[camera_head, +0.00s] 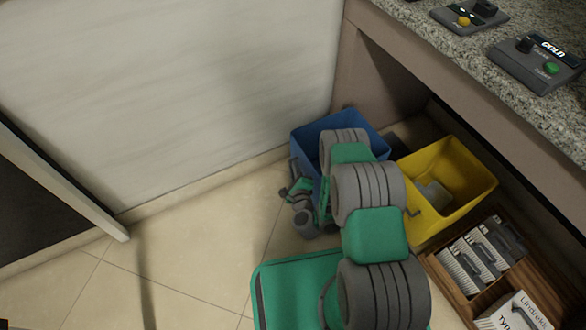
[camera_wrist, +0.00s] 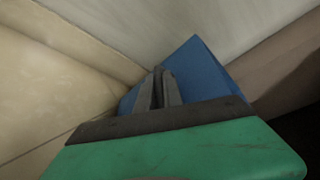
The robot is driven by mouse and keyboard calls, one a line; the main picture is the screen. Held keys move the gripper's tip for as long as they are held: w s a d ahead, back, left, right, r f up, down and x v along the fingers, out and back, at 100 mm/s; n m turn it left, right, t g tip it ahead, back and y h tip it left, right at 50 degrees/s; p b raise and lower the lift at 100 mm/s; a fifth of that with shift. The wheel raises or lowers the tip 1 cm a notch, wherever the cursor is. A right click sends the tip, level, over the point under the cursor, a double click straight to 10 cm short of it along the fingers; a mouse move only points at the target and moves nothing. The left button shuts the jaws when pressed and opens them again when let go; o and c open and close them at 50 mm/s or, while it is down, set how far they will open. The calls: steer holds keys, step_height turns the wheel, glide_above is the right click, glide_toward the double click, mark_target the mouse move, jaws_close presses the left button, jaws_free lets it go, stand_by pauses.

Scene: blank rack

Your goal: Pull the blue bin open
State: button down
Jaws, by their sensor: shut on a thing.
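The blue bin (camera_head: 310,139) stands on the floor in the corner under the counter, against the white wall, in the head view. Its top is open and its inside partly shows behind my arm. My gripper (camera_head: 293,170) is at the bin's left front side, partly hidden by my own arm. In the wrist view my gripper (camera_wrist: 159,75) has its two fingers close together against the blue bin (camera_wrist: 202,72). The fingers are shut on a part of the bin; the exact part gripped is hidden.
A yellow bin (camera_head: 455,165) stands right of the blue one. A wooden organizer (camera_head: 457,284) with dark-handled items is at the lower right. The granite counter (camera_head: 455,60) overhangs, carrying control boxes. A dark panel (camera_head: 50,200) is at left. The tiled floor between is clear.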

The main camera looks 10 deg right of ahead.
steer(key=shift+s+f, duration=0.1)
steer(key=shift+s, duration=0.05)
steer(key=c, duration=1.8)
jaws_free()
steer(key=shift+o, duration=0.2)
steer(key=p+v, duration=0.4)
steer(key=v, duration=0.3)
steer(key=shift+s+p, duration=0.3)
steer(key=shift+a, duration=0.1)
